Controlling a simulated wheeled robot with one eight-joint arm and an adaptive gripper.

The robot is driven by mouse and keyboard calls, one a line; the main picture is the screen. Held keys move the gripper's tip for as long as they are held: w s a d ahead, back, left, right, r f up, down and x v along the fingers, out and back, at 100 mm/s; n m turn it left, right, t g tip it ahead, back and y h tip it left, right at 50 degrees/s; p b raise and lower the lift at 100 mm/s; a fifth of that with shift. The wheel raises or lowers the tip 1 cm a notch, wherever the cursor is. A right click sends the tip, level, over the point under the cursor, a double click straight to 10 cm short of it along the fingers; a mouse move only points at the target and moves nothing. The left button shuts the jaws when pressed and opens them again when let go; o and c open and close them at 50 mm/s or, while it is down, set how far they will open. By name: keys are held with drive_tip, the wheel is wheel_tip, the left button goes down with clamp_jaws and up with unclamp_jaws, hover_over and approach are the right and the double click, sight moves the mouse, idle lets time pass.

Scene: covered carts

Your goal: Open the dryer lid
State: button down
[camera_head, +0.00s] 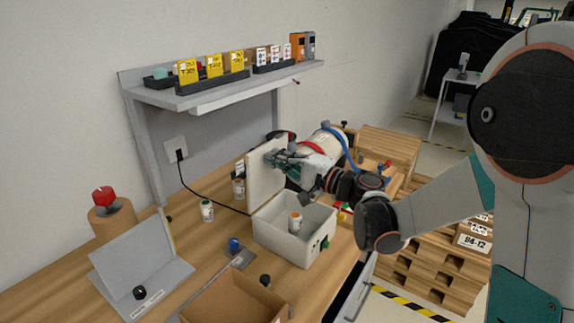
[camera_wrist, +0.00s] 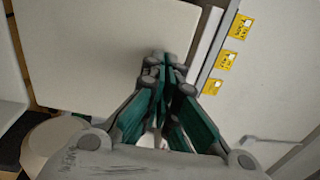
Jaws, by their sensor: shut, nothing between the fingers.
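The dryer is a white open-topped box (camera_head: 283,241) on the wooden bench, with a green knob on its front. Its pale lid (camera_head: 262,178) stands about upright at the back of the box. In the wrist view the lid appears as a broad cream panel (camera_wrist: 90,50). My gripper's fingertips (camera_wrist: 166,66) are together at the panel's edge, with nothing between them; whether they touch it, I cannot tell.
A grey shelf (camera_head: 210,92) with yellow cards and bins hangs above the bench. A bottle (camera_head: 207,210), a cardboard box (camera_head: 225,300), a grey angled panel (camera_head: 140,262) and a red button on a round stand (camera_head: 104,197) are left of the dryer. Pallets (camera_head: 425,255) stand right.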

idle(0.3)
drive_tip(key=shift+w+a+r+g+h+p, duration=0.3)
drive_tip(key=shift+w+a+r+h+p, duration=0.15)
drive_tip(key=shift+a+p, duration=0.4)
drive_tip(key=shift+x, duration=0.95)
drive_tip(key=shift+w+d+f, duration=0.1)
drive_tip(key=shift+f, duration=0.05)
